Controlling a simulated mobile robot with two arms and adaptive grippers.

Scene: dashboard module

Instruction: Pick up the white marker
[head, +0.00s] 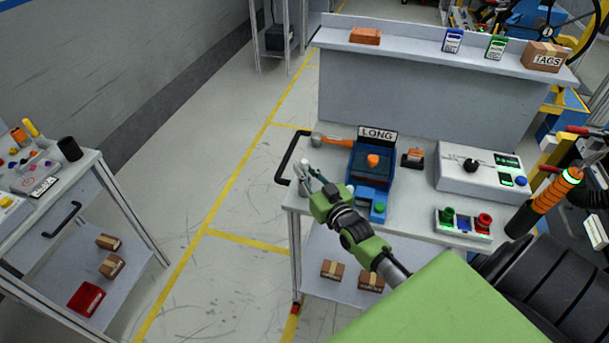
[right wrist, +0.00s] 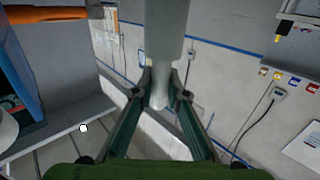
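The white marker (head: 304,163) shows as a small pale upright shape at the left end of the workbench, by my right gripper's tips. In the right wrist view the marker (right wrist: 161,88) is a pale grey-white cylinder, wide above and narrower below. My right gripper (head: 313,182) reaches in over the bench's left end. In the right wrist view its two green fingers (right wrist: 160,82) close in on the narrow part of the marker from both sides and appear to grip it. My left gripper is not in view.
An orange-handled hammer (head: 335,141) and the blue LONG bin (head: 371,170) stand close to the right gripper. A black rail (head: 287,158) edges the bench's left end. A control box (head: 478,168) and button panel (head: 462,223) stand right.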

